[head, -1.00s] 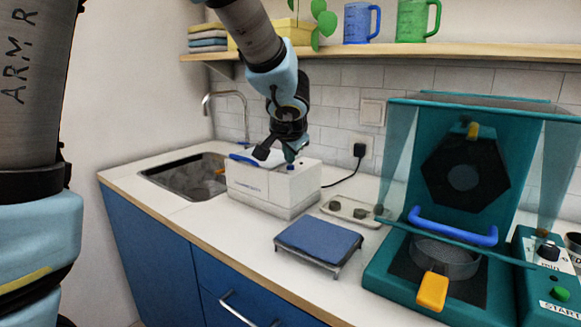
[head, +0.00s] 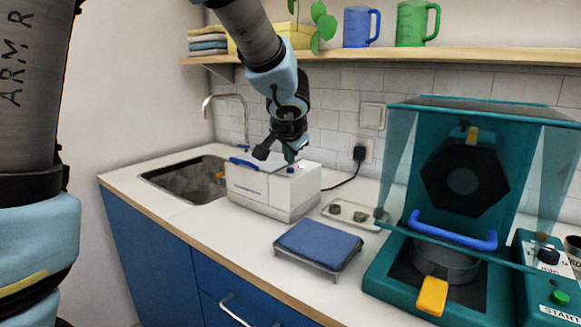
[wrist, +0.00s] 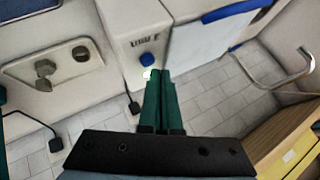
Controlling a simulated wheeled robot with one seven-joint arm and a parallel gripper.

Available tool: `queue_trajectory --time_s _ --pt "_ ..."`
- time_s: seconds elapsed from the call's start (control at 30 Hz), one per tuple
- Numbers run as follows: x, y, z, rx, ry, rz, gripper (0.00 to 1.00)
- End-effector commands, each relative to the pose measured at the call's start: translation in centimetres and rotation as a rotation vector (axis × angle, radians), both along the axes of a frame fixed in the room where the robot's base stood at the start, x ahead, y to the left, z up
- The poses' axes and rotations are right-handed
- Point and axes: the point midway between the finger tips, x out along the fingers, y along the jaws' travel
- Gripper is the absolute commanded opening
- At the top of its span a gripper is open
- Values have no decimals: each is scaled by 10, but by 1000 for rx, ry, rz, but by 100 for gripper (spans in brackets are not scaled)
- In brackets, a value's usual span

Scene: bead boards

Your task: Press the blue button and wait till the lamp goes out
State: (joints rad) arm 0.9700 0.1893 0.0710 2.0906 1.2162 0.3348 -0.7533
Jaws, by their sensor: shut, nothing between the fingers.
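The blue button (head: 291,170) sits on the top of a white box-shaped machine (head: 245,188) on the counter. It also shows in the wrist view (wrist: 147,60). Beside the button, a small lamp (wrist: 148,74) shows as a bright pale spot and looks lit. My gripper (head: 290,156) is shut and empty, just above the button end of the machine. In the wrist view its green fingers (wrist: 161,74) lie together, with the tips close beside the lamp and a little apart from the button in the picture. The fingers partly cover the machine's edge.
A lid with a blue handle (head: 244,164) covers the machine's left part. A sink (head: 180,182) is to the left. A blue-topped stand (head: 318,243), a tray of small knobs (head: 350,213) and a teal press-like machine (head: 400,275) are to the right. A shelf (head: 400,56) hangs above.

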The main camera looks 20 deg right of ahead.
Motion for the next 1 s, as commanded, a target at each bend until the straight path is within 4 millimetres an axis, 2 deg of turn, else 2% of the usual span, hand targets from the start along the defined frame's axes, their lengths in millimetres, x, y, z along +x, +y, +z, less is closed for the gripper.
queue_trajectory --time_s 0.07,0.47,1.0 --pt "0 0 5 -1 0 -1 0" --pt "0 0 8 -1 0 -1 0" --pt "0 0 55 -1 -1 1 0"
